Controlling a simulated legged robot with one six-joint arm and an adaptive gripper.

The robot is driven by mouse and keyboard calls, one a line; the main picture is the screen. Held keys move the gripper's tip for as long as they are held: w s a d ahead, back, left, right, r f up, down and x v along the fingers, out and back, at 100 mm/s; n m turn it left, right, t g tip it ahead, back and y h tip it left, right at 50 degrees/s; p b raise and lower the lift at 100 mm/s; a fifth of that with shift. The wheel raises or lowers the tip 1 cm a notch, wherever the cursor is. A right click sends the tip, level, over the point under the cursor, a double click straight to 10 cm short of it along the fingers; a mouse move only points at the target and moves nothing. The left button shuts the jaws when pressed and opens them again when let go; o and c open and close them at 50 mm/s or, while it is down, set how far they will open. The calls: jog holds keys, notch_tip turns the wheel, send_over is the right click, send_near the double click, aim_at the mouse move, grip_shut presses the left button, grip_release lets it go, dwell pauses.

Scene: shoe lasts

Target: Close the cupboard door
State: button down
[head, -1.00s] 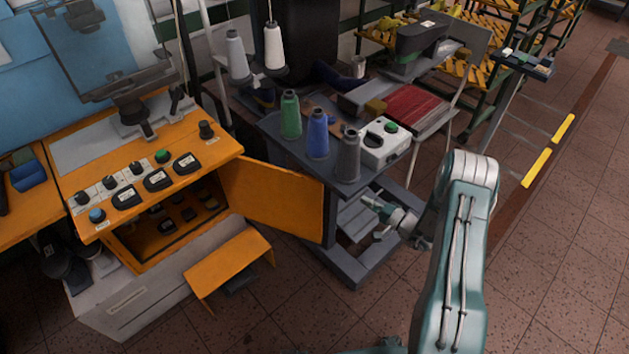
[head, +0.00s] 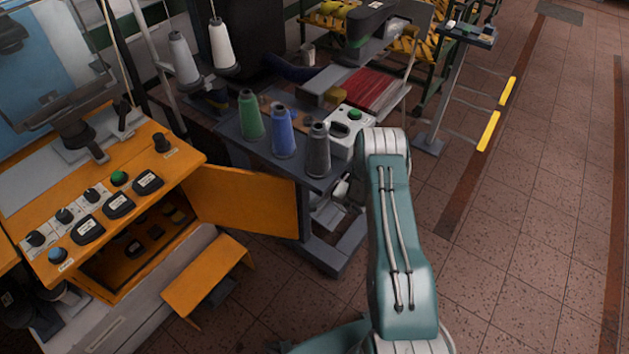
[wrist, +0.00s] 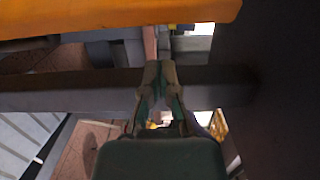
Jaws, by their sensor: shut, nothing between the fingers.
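The cupboard is an orange machine cabinet with a control panel (head: 100,205) on top, at the left of the head view. Its orange door (head: 245,200) stands wide open, swung out to the right of the opening. Dark items lie inside the cupboard (head: 145,238). My gripper (wrist: 160,72) shows in the wrist view with its fingers together and nothing between them. An orange edge (wrist: 120,15), likely the door's, crosses the top of that view, apart from the fingertips. In the head view my arm mostly hides the gripper, beside the grey cart.
A grey cart (head: 330,255) carrying thread cones (head: 283,132) stands close behind the door. A low orange stool-like stand (head: 208,278) sits before the cupboard. Tiled floor at the right (head: 530,240) is clear.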

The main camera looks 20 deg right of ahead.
jog(key=s+a, duration=0.2)
jog(key=shift+s+a, duration=0.2)
jog(key=shift+a, duration=0.1)
jog(key=shift+a, duration=0.15)
jog(key=shift+s, duration=0.1)
